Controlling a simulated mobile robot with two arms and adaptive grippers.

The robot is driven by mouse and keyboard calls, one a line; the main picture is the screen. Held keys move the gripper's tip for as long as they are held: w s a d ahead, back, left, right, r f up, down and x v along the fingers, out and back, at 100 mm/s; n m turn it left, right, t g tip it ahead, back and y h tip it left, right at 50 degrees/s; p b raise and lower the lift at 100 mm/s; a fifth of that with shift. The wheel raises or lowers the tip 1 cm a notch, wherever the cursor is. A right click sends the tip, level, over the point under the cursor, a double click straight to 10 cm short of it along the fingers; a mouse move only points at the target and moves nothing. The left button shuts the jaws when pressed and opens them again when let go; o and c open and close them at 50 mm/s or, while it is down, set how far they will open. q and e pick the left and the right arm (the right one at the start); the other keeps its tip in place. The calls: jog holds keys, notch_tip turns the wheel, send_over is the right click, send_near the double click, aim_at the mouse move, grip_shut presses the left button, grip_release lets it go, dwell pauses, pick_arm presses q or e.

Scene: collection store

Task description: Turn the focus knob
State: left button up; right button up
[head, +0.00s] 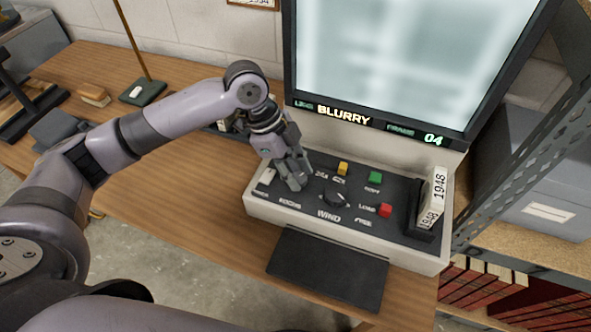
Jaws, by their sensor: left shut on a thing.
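My left gripper (297,184) reaches down onto the left part of the reader's control panel (312,196), just above the FOCUS label. It is shut on the focus knob, which its fingers hide almost entirely. The screen (400,60) above shows a pale, smeared picture. The display strip (345,116) under it reads BLURRY, with FRAME 04 at its right. My right gripper is not in view.
The panel also carries a black WIND knob (337,197), a white switch (268,175), and yellow (342,168), green (375,178) and red (385,210) buttons. A dark pad (328,268) lies in front.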

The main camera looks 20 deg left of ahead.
pick_arm(q)
jog(key=shift+c, duration=0.7)
jog(key=shift+r+n+p, duration=0.15)
jog(key=shift+n+p, duration=0.15)
jog(key=shift+p, duration=0.35)
jog(key=n+p, duration=0.2)
jog(key=p, duration=0.1)
jog(key=n+t+p, duration=0.1)
jog(key=p, duration=0.2)
jog(key=n+t+p, duration=0.1)
jog(key=n+p, duration=0.1)
jog(key=p, duration=0.1)
jog(key=shift+s+d+r+n+y, duration=0.1)
jog(key=shift+s+r+n+y, duration=0.05)
jog(key=shift+s+n+y, duration=0.2)
jog(key=shift+w+n+t+p, duration=0.1)
jog(key=shift+n+t+p, duration=0.2)
jog(key=shift+n+p, duration=0.5)
jog(key=shift+f+y+p, duration=0.25)
jog(key=shift+p, duration=0.2)
jog(key=o, duration=1.1)
jog(key=shift+o, duration=0.2)
